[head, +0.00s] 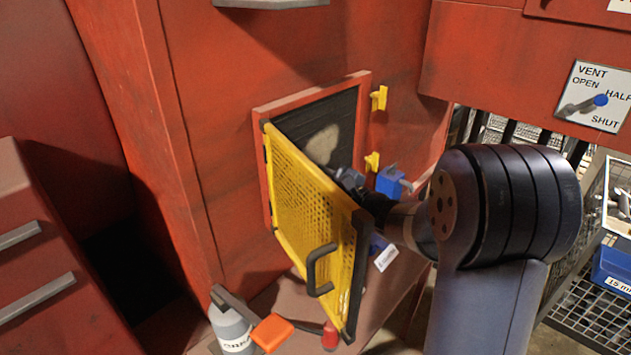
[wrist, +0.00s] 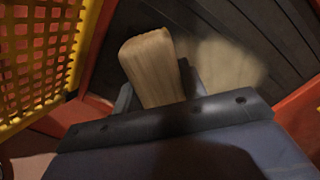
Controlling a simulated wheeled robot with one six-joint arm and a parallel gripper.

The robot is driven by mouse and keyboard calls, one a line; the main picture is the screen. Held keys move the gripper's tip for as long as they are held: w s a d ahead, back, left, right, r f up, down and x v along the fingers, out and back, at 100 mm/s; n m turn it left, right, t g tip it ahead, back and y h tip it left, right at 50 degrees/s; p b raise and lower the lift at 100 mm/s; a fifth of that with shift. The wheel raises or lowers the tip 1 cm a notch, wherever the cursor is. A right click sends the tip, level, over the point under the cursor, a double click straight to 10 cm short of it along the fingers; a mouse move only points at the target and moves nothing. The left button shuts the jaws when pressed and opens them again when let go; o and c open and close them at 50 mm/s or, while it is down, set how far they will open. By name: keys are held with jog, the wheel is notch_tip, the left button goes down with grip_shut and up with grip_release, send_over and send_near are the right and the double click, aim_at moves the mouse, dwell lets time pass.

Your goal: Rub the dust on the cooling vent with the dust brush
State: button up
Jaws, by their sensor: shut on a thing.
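The cooling vent (head: 344,112) is a dark slatted opening in a red frame, and its dark slats (wrist: 280,45) fill the upper right of the wrist view. A pale tan patch of dust (head: 322,143) lies on the slats; it also shows in the wrist view (wrist: 232,66). My gripper (head: 350,180) is at the opening, behind the open mesh door's edge. In the wrist view it is shut on the dust brush (wrist: 152,66), whose pale tan block of bristles points toward the vent, just left of the dust. I cannot tell whether the bristles touch the slats.
A yellow mesh door (head: 305,205) with a dark handle stands open left of my arm. Yellow catches (head: 379,98) and a blue box (head: 390,182) are on the right. A bottle (head: 230,330) and an orange item (head: 272,332) stand below. A vent lever plate (head: 595,97) is upper right.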

jog(key=shift+b+x, duration=0.35)
jog(key=shift+x, duration=0.45)
